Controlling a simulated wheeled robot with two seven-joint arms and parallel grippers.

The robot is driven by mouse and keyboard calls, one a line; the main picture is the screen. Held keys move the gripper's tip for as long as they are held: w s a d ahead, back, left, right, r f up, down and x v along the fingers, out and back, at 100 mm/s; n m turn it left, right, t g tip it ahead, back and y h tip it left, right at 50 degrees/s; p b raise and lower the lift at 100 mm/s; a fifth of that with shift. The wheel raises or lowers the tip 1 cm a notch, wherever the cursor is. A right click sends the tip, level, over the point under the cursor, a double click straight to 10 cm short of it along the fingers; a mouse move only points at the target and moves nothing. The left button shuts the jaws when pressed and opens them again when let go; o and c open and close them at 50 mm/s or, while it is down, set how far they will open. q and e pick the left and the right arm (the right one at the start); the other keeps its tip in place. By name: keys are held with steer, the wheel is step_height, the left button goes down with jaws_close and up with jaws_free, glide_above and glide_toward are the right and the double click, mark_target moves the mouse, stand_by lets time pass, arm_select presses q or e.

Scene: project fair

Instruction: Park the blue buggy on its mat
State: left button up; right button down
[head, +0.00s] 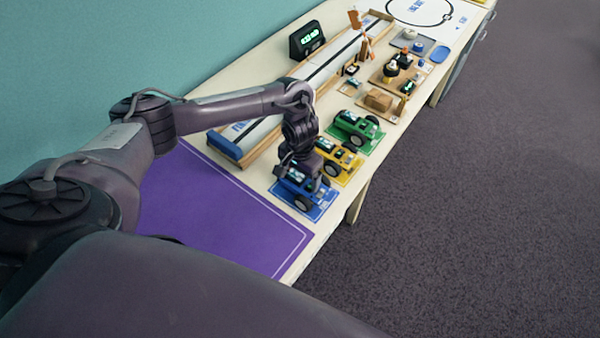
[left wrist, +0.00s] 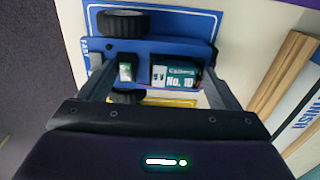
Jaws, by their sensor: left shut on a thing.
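The blue buggy (head: 295,184) is at the near end of the row of buggies, over the blue mat (head: 318,212). My left gripper (head: 303,174) reaches down onto it from above and is shut on it. In the left wrist view the buggy (left wrist: 140,48), with black wheels and a "No. 10" label, lies between the two fingers (left wrist: 158,72). The blue mat (left wrist: 200,22) shows around it. I cannot tell whether the wheels touch the mat. My right gripper is not in view.
A yellow buggy (head: 336,157) and a green buggy (head: 356,126) stand on their mats just beyond. A wood-edged track (head: 252,145) runs along the left. A purple sheet (head: 205,215) covers the bare near end of the table.

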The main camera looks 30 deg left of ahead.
arm_select(q)
steer(key=o, duration=0.7)
step_height(320, 180, up, 8)
steer(key=shift+f+p, duration=0.1)
steer(key=shift+p, duration=0.6)
